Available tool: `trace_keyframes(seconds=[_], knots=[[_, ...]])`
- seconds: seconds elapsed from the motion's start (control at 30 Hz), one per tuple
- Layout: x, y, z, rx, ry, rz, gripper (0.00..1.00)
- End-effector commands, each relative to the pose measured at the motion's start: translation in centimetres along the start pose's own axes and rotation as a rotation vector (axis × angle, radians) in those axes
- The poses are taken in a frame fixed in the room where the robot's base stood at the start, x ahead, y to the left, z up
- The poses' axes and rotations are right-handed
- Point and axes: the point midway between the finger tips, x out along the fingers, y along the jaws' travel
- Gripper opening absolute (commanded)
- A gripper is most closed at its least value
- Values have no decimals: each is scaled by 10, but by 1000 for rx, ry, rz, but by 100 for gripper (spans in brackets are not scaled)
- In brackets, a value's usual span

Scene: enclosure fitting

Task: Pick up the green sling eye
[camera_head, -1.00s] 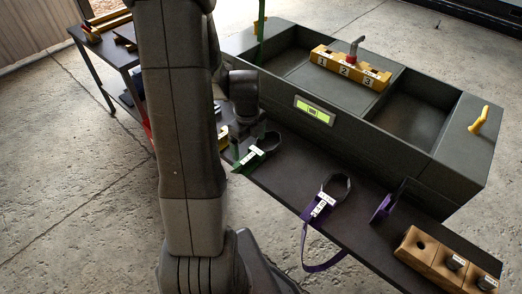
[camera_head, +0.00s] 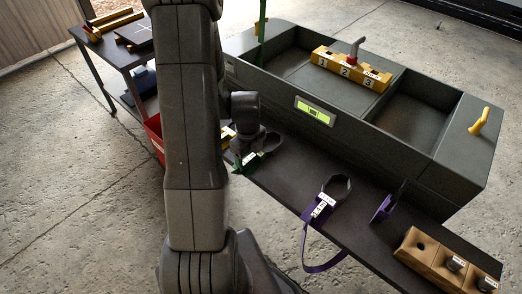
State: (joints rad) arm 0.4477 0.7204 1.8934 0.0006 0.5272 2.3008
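The green sling eye (camera_head: 241,165) lies near the left end of the dark front ledge, with a white label and a dark loop to its right. My gripper (camera_head: 243,148) is low, right over or beside its left part. The fingers are dark, small and partly merged with the loop, so I cannot tell whether they are open, shut or touching it. My arm hides some of the area to the left.
A purple sling eye (camera_head: 322,212) lies farther right, its strap hanging over the ledge edge. Beyond stand a purple plate (camera_head: 384,207) and a tan block (camera_head: 417,245) with holes. The grey enclosure (camera_head: 360,142) rises behind, holding a yellow numbered block (camera_head: 330,62). A side table (camera_head: 93,52) stands back left.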

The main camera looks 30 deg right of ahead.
Motion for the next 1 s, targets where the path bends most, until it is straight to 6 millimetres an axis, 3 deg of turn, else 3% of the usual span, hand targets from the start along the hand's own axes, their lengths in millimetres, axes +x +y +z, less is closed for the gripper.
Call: trace_keyframes(seconds=[0.1,0.43,1.0], knots=[[0,0,0,0,0,0,44],[-8,0,0,0,-2,-2,44],[-94,0,0,0,-2,-3,44]])
